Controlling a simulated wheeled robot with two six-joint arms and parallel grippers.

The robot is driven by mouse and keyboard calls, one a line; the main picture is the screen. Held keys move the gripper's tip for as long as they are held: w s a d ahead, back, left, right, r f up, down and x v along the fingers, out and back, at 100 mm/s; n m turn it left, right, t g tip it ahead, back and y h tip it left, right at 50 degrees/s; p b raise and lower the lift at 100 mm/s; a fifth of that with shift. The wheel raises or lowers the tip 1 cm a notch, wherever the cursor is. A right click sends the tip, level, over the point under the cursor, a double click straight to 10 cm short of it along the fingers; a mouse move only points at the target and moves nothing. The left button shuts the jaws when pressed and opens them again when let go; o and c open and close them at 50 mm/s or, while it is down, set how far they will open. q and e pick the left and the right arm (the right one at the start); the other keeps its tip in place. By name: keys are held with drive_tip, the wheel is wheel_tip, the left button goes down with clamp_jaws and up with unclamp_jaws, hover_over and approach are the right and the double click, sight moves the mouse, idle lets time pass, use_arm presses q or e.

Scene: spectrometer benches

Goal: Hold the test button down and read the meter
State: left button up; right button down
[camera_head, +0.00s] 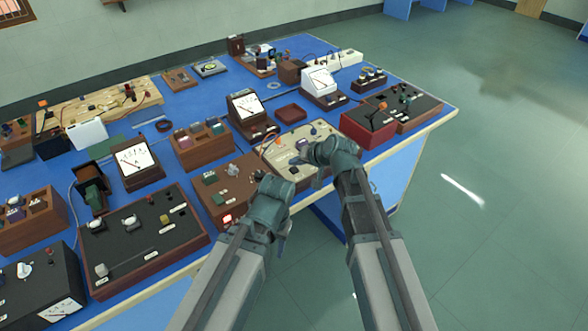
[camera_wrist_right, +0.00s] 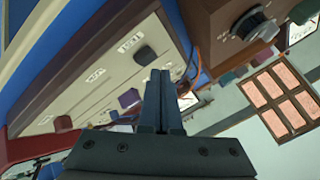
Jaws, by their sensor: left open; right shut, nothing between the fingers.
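A beige-topped panel box (camera_head: 292,138) lies under my right gripper (camera_head: 306,157). In the right wrist view the shut, empty fingers (camera_wrist_right: 160,78) point along this panel (camera_wrist_right: 85,85), close to a dark knob or button (camera_wrist_right: 146,55) and a purple piece (camera_wrist_right: 128,98). I cannot tell whether they touch. Which control is the test button is unclear. My left gripper (camera_head: 270,182) is over the right side of a brown box (camera_head: 225,190); its fingers are mostly hidden by the wrist. White-faced meters stand at left (camera_head: 135,158), middle (camera_head: 247,105) and back (camera_head: 318,82); their readings are too small.
A black panel (camera_head: 140,245) with knobs is at front left. A red-sided box (camera_head: 368,132) with a dark top stands just right of my right gripper. Several instruments crowd the blue bench (camera_head: 280,100). The floor (camera_head: 500,200) at right is clear.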

sight(296, 171)
drive_tip(key=shift+f, duration=0.15)
drive_tip(key=shift+f+b, duration=0.25)
drive_tip(key=shift+b, duration=0.2)
drive_tip(key=shift+f+b, duration=0.45)
drive_tip(key=shift+f, duration=0.05)
idle(0.6)
drive_tip(key=shift+r, duration=0.15)
idle(2.1)
drive_tip(key=shift+r+p, duration=0.8)
drive_tip(key=shift+p, duration=0.1)
drive_tip(key=shift+r, duration=0.1)
wheel_tip(296, 171, up, 5)
drive_tip(key=p, duration=0.5)
